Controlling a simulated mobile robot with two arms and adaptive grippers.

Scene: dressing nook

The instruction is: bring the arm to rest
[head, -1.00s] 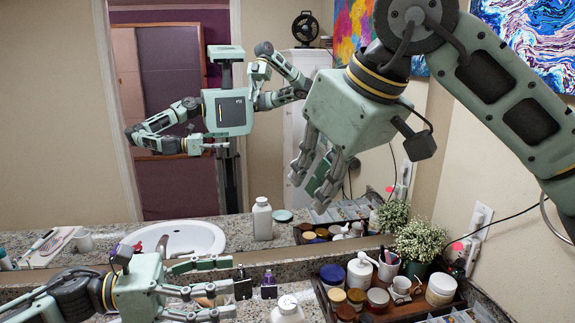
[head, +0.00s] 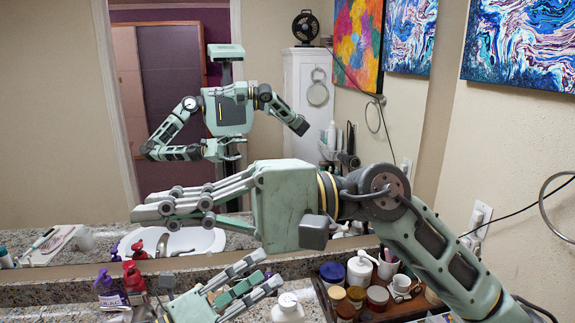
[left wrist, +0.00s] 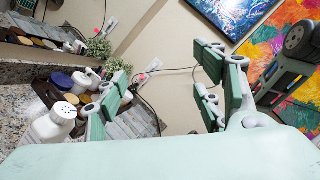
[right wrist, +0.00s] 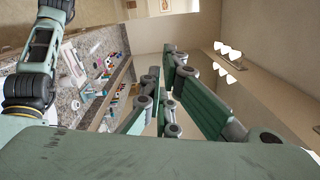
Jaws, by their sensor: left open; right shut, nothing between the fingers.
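My right gripper (head: 145,208) is large and near in the head view. Its arm (head: 425,250) comes in from the right, and its fingers point left in front of the mirror, together and empty. The right wrist view shows its fingers close together (right wrist: 160,75). My left gripper (head: 270,270) is low in the head view, below the right gripper, with fingers spread and pointing up and right. In the left wrist view its fingers stand wide apart (left wrist: 160,80) with nothing between them. Its arm is mostly hidden in the head view.
A white bottle (head: 287,308) stands on the counter close right of my left gripper. Red (head: 134,280) and purple (head: 109,290) bottles stand left of it. A dark tray of jars (head: 376,298) lies right. The mirror (head: 60,120) behind reflects my body.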

